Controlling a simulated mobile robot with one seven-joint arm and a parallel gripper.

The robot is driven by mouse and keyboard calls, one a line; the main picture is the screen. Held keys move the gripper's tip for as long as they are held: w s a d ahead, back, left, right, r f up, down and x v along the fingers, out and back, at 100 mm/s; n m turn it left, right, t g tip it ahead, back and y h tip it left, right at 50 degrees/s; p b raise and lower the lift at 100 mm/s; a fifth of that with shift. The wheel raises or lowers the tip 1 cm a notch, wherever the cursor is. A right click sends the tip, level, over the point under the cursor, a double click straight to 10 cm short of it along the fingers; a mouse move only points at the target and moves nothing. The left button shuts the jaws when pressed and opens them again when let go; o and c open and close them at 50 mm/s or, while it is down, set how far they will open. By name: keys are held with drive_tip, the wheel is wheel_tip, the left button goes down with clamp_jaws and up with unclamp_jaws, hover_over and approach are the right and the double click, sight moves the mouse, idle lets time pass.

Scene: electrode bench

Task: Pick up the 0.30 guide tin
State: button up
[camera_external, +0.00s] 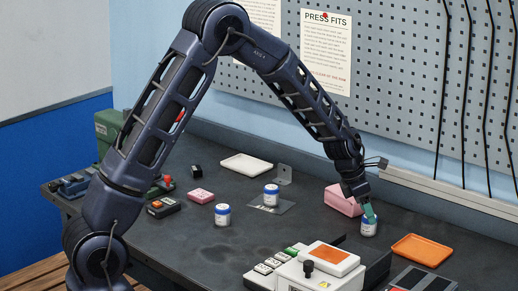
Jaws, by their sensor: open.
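Three similar small white tins with blue bands stand upright on the dark bench; their printed sizes are too small to read, so I cannot tell which is the 0.30 guide tin. One tin (369,227) is at the right, directly under my gripper (369,214). A second tin (271,196) stands mid-bench on a thin metal plate. A third tin (222,215) stands to its left, nearer the front. My gripper points down, open, with its teal fingertips at the top of the right tin. I cannot tell whether they touch it.
A pink block (342,199) sits close behind and left of the right tin. An orange tray (421,250) lies to its right. A white machine with an orange top (318,268) stands in front. A white tray (245,164) lies at the back.

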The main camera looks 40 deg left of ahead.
drive_tip(key=shift+x, duration=2.55)
drive_tip(key=shift+s, duration=0.1)
drive_tip(key=c, duration=1.1)
drive_tip(key=shift+r, duration=0.1)
drive_tip(key=shift+c, duration=0.2)
